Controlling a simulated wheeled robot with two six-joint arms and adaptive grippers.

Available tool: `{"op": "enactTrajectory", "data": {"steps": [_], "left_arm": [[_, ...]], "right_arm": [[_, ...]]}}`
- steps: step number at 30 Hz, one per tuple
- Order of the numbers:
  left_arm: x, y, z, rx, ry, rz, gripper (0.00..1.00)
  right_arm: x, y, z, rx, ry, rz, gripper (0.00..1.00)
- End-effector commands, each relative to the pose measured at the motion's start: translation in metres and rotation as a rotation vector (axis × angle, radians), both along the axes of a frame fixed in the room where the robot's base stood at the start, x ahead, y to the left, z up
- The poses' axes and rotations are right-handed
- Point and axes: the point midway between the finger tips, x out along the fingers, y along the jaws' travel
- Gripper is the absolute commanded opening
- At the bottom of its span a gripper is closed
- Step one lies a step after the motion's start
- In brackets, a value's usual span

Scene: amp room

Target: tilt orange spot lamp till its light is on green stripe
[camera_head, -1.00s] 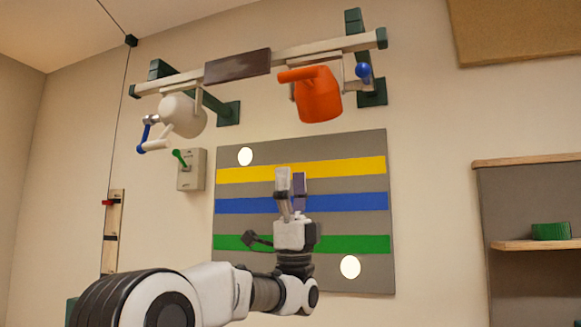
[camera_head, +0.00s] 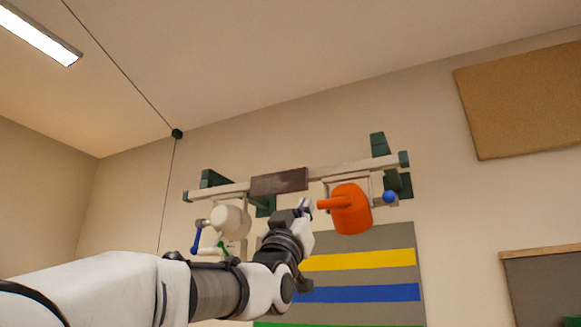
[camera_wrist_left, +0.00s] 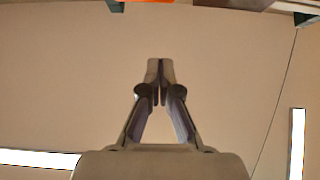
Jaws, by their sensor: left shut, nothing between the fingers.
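The orange spot lamp (camera_head: 352,212) hangs from the rail on the wall, with an orange handle stub (camera_head: 332,203) pointing left and a blue knob (camera_head: 390,197) at its right. My left gripper (camera_head: 305,206) is beside the stub's left end, shut and empty; I cannot tell if they touch. In the left wrist view its fingertips (camera_wrist_left: 160,64) are together, and a sliver of orange (camera_wrist_left: 150,1) shows at the top edge. The green stripe (camera_head: 300,325) barely shows at the bottom of the head view. No light spot is visible on the board's visible part. My right gripper is out of view.
A white lamp (camera_head: 231,221) with a blue-tipped handle (camera_head: 196,240) hangs on the rail (camera_head: 330,170) left of my gripper. A dark plate (camera_head: 279,181) is on the rail. The board has yellow (camera_head: 360,260) and blue (camera_head: 370,293) stripes. A cork panel (camera_head: 525,100) is at right.

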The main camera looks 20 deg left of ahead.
Motion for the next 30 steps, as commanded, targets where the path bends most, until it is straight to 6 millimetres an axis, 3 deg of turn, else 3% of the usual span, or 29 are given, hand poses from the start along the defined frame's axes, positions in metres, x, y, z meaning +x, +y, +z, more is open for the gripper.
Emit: {"op": "enactTrajectory", "data": {"steps": [1,3,8,20,24,30], "left_arm": [[-0.007,-0.005,0.014,0.008,-0.012,-0.001,0.00],[-0.014,-0.007,0.023,0.012,-0.024,-0.001,0.00],[-0.006,-0.007,0.039,0.012,-0.028,0.000,0.00],[0.052,-0.008,0.104,0.012,-0.028,0.000,0.00],[0.064,-0.009,0.077,0.013,-0.025,0.001,0.00],[0.071,-0.009,0.060,0.012,-0.028,0.001,0.00]], "right_arm": [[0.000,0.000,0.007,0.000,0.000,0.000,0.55],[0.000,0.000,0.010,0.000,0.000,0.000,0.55],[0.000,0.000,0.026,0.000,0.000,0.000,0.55],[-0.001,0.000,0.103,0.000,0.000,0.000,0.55],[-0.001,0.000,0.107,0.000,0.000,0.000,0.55],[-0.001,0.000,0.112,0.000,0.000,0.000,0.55]]}}
